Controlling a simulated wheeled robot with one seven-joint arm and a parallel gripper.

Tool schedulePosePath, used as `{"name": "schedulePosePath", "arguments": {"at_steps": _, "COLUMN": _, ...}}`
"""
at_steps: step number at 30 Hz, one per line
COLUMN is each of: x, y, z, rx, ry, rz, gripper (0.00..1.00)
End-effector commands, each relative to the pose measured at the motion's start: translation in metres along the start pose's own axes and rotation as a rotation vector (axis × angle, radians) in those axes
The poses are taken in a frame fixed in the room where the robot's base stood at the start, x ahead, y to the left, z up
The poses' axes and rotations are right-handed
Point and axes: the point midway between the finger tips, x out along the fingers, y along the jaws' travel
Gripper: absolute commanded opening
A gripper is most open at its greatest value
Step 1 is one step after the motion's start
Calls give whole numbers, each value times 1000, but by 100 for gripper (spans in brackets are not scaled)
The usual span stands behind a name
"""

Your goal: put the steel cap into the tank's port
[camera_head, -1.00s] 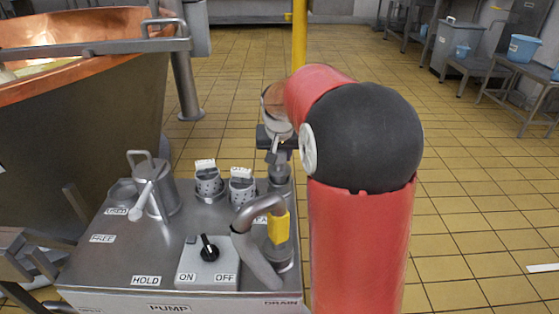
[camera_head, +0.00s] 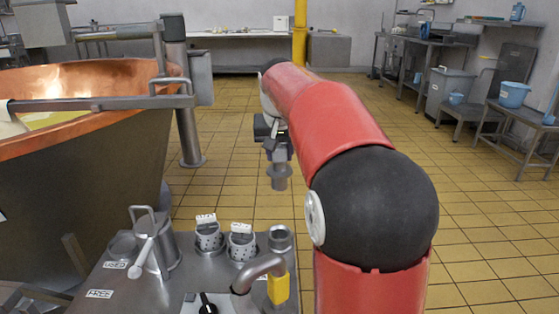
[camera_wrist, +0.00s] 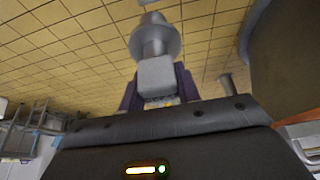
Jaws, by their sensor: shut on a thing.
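My gripper (camera_head: 275,133) is shut on the steel cap (camera_head: 279,178) and holds it in the air, above and apart from the steel-topped unit. In the wrist view the cap (camera_wrist: 155,38) has a square grip, a wide round flange and a narrower end, and stands out from between the fingers (camera_wrist: 158,88). An upright steel socket (camera_head: 280,240) with a dark round mouth stands on the unit, below the cap in the head view. It may be the port; I cannot tell for sure. A large copper vat (camera_head: 80,82) stands at left.
The steel top (camera_head: 95,272) carries a lidded steel can (camera_head: 160,240), two perforated cups (camera_head: 208,236) with labelled tops, and a bent pipe (camera_head: 262,266) with a yellow sleeve beside the socket. A yellow post (camera_head: 299,30) stands behind my arm. Tiled floor is free at right.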

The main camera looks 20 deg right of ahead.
Motion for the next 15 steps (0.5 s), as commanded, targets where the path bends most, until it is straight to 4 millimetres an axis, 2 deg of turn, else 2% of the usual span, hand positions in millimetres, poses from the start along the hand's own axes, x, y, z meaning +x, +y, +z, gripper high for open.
{"name": "schedulePosePath", "arguments": {"at_steps": 15, "x": -6, "y": 0, "z": -2, "rx": 0, "ry": 1, "rz": 0, "gripper": 5}}
